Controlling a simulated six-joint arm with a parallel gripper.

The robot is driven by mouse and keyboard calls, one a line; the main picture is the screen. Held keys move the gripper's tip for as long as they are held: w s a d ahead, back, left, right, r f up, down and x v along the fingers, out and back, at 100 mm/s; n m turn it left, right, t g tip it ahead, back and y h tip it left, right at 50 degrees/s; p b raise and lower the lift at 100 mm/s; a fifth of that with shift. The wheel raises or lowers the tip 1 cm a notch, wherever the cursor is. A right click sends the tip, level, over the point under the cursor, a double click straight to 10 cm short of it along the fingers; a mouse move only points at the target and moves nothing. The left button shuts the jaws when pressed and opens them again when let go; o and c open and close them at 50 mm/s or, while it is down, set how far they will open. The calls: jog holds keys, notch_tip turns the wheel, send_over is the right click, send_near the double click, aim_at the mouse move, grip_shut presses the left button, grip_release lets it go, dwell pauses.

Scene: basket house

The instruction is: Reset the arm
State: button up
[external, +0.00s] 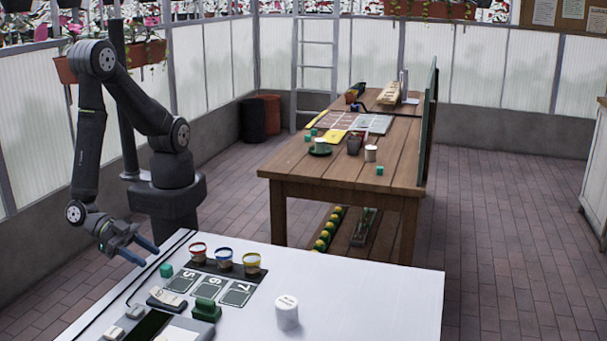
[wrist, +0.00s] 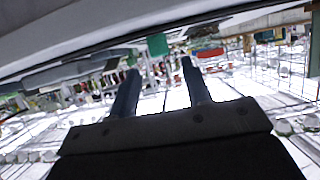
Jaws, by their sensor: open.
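My gripper (external: 137,252) hangs at the left edge of the white table (external: 370,290), low and close to a green cube (external: 166,270) but apart from it. Its two blue fingers are spread with nothing between them. In the wrist view my gripper (wrist: 158,85) is open and empty, with a tilted, blurred background beyond. My arm is folded, with the upper links raised and the forearm hanging down on the left.
On the white table stand several small cups (external: 223,261), a dark green block (external: 206,310) and a white canister (external: 287,312). A wooden table (external: 345,175) with cubes, a cup and trays stands behind. Brick floor (external: 500,230) is open to the right.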

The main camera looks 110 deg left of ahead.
jog(key=v, duration=0.5)
jog(key=x, duration=1.2)
jog(key=shift+w+f, duration=0.15)
jog(key=r, duration=0.4)
jog(key=shift+s+r, duration=0.25)
jog(key=shift+r, duration=0.15)
jog(key=w+r+v, duration=0.1)
jog(key=v, duration=1.2)
jog(key=n+y, duration=0.4)
send_over(167, 266)
jog(key=w+a, duration=0.4)
jog(key=a, duration=0.5)
jog(key=w+a+n+g+y, duration=0.2)
jog(key=w+a+n+y, duration=0.1)
jog(key=w+a, duration=0.8)
jog(key=shift+a+r+n+g+y, duration=0.35)
jog(key=shift+a+y, duration=0.35)
jog(key=shift+a, duration=1.55)
